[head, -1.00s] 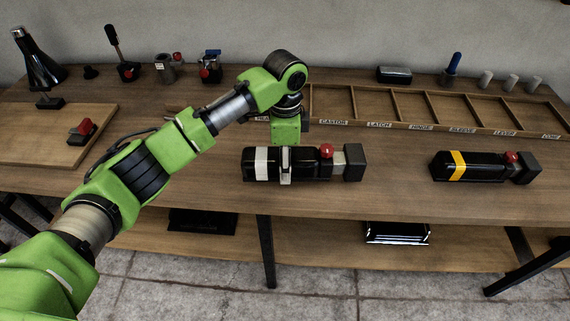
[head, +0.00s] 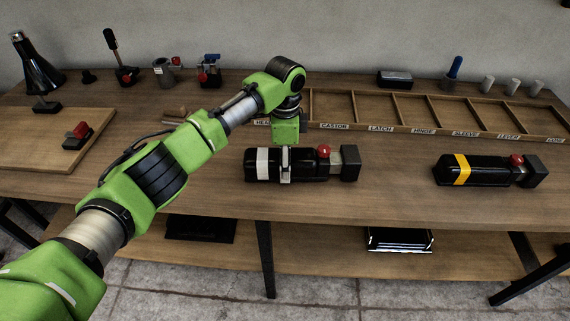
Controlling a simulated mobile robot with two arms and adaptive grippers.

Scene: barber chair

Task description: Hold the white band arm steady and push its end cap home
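My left gripper (head: 286,165) points down over the bar just right of the band. One finger lies against the near side and it looks shut on the bar; the far finger is hidden. My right gripper is not in view.
A similar yellow band arm (head: 484,170) lies to the right. Behind is a labelled wooden divided tray (head: 440,131). A board (head: 40,135) with a red-topped part is at left. Several fixtures stand along the back. The bench between the two band arms is clear.

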